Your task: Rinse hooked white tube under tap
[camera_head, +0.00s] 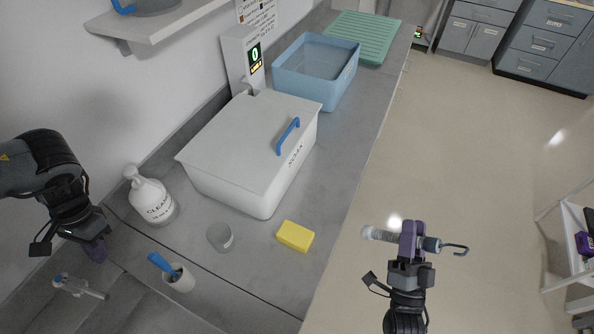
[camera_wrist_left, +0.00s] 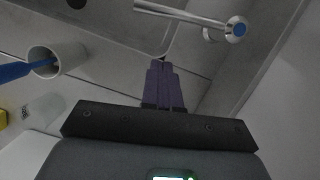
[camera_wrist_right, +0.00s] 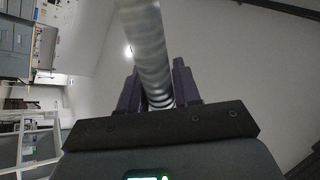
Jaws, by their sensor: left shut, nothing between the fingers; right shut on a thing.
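The hooked white tube (camera_head: 384,234) is a ribbed whitish tube with a dark collar and a thin grey hook at its right end. My right gripper (camera_head: 411,232) is shut around its middle and holds it roughly level above the floor, right of the counter. The tube (camera_wrist_right: 148,50) also runs between the fingers in the right wrist view. The tap (camera_head: 80,287) is a chrome spout at the lower left of the counter; the left wrist view shows the tap (camera_wrist_left: 185,14) with a blue-capped knob. My left gripper (camera_head: 95,250) is shut and empty, just above the tap in the head view.
A lidded white tub (camera_head: 235,150) with a blue handle fills the counter's middle. A pump bottle (camera_head: 152,200), glass beaker (camera_head: 220,238), yellow sponge (camera_head: 295,236) and cup with blue brush (camera_head: 180,280) stand nearer. A blue basin (camera_head: 318,72) and green rack (camera_head: 362,36) are farther back.

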